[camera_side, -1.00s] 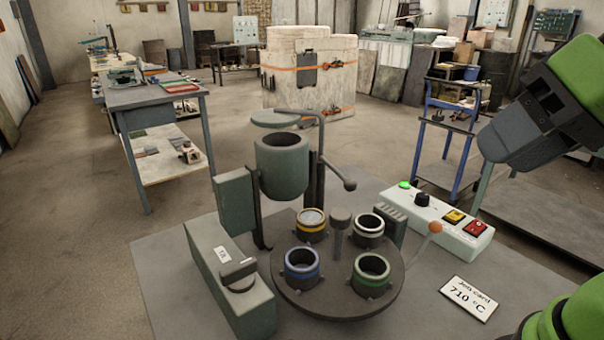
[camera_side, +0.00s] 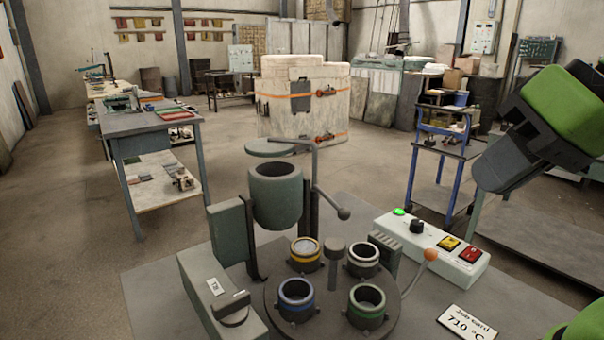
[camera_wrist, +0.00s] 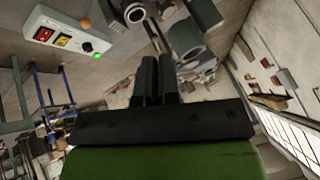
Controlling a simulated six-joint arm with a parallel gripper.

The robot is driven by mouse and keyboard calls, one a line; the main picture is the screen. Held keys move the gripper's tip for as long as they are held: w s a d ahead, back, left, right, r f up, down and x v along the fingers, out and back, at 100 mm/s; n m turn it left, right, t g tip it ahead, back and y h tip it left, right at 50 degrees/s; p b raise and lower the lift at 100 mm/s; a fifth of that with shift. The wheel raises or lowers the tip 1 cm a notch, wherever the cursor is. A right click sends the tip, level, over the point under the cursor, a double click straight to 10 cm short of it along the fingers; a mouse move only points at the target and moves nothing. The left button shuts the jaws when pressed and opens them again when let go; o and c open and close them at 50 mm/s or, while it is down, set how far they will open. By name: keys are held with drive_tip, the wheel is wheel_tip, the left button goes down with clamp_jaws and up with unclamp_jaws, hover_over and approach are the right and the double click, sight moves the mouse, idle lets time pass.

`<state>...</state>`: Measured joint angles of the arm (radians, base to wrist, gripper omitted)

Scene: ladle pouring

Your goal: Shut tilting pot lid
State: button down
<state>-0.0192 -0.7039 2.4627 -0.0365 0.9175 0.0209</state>
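The tilting pot (camera_side: 275,200) is a grey-green cylinder with an open mouth, upright behind the round turntable in the side view. Its flat round lid (camera_side: 277,147) is raised above and behind the mouth, on a bent rod. A lever with a dark ball knob (camera_side: 344,213) sticks out to the right of the pot. In the wrist view my gripper (camera_wrist: 159,62) has its two dark fingers side by side, with nothing seen between them.
A turntable (camera_side: 336,321) carries several ringed cups; the yellow-ringed one (camera_side: 305,252) looks filled. At right are a control box (camera_side: 433,245) with a green lamp, an orange-knobbed lever (camera_side: 431,255) and a job card (camera_side: 468,322) reading 710 °C. A grey-green box (camera_side: 218,292) stands front left.

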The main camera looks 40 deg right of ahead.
drive_tip(key=w+a+f+n+g+h, duration=0.1)
drive_tip(key=w+a+f+h, duration=0.15)
drive_tip(key=w, duration=0.45)
drive_tip(key=w+a+f+g+h, duration=0.1)
drive_tip(key=w+a+f+h, duration=0.15)
drive_tip(key=w, duration=0.45)
drive_tip(key=w+a+f+n+g+h, duration=0.1)
drive_tip(key=w+a+f+h, duration=0.15)
drive_tip(key=w, duration=0.45)
drive_tip(key=x, duration=0.8)
drive_tip(key=shift+d+f, duration=0.2)
drive_tip(key=shift+f, duration=0.05)
drive_tip(key=d, duration=0.2)
drive_tip(key=d+f, duration=0.1)
drive_tip(key=d, duration=0.1)
drive_tip(key=shift+s, duration=0.15)
drive_tip(key=shift+d, duration=0.15)
